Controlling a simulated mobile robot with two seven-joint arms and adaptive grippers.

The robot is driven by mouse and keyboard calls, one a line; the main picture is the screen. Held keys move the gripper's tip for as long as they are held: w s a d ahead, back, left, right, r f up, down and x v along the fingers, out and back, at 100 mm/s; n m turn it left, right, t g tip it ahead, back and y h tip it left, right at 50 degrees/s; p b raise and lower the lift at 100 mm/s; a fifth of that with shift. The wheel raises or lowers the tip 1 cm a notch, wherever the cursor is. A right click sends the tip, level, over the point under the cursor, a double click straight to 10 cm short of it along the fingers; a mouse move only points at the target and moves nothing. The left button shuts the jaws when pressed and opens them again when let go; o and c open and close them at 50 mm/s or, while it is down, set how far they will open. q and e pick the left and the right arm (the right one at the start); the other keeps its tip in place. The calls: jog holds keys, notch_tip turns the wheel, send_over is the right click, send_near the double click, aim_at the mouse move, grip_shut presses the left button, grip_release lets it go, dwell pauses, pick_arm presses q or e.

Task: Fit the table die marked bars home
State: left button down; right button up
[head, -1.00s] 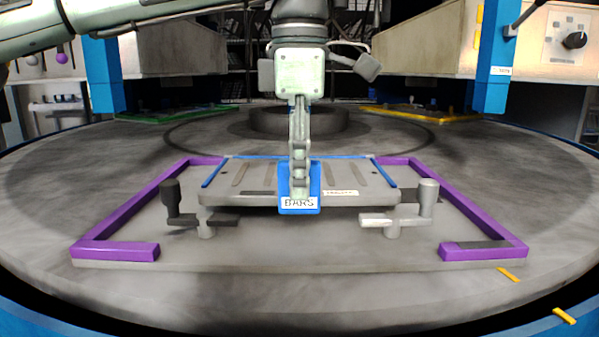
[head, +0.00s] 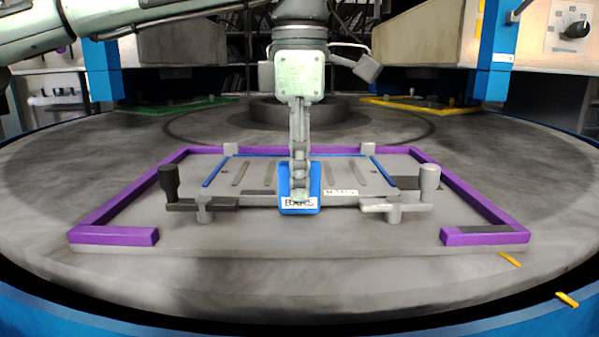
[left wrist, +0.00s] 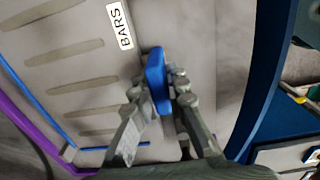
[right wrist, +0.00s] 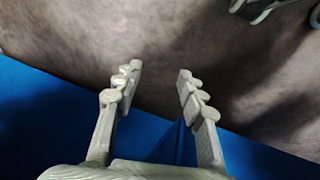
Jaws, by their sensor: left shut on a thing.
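The die is a grey plate (head: 345,178) with dark slots, blue edge strips and a BARS label. It lies low inside the purple frame (head: 115,236), between two crank-like clamps (head: 172,190) (head: 425,190) at its front corners. Whether it sits fully flat is unclear. My left gripper (head: 299,190) is shut on the die's blue handle (head: 315,182) at the front middle. The left wrist view shows the handle (left wrist: 156,75) between the fingers, beside the BARS label (left wrist: 120,26). My right gripper (right wrist: 160,74) is open and empty, seen only in its wrist view.
Two small grey blocks (head: 230,149) (head: 368,149) stand at the frame's back bar. Behind on the round grey table (head: 520,190) are a green-edged station (head: 180,106) and a yellow-edged one (head: 420,105). Blue posts (head: 497,60) flank the back.

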pick_arm(q)
jog(key=shift+f, duration=0.15)
jog(key=c, duration=1.5)
grip_release()
jog(key=shift+c, duration=0.2)
jog(key=shift+o, duration=0.5)
jog(key=r, duration=1.2)
jog(key=shift+s, duration=0.2)
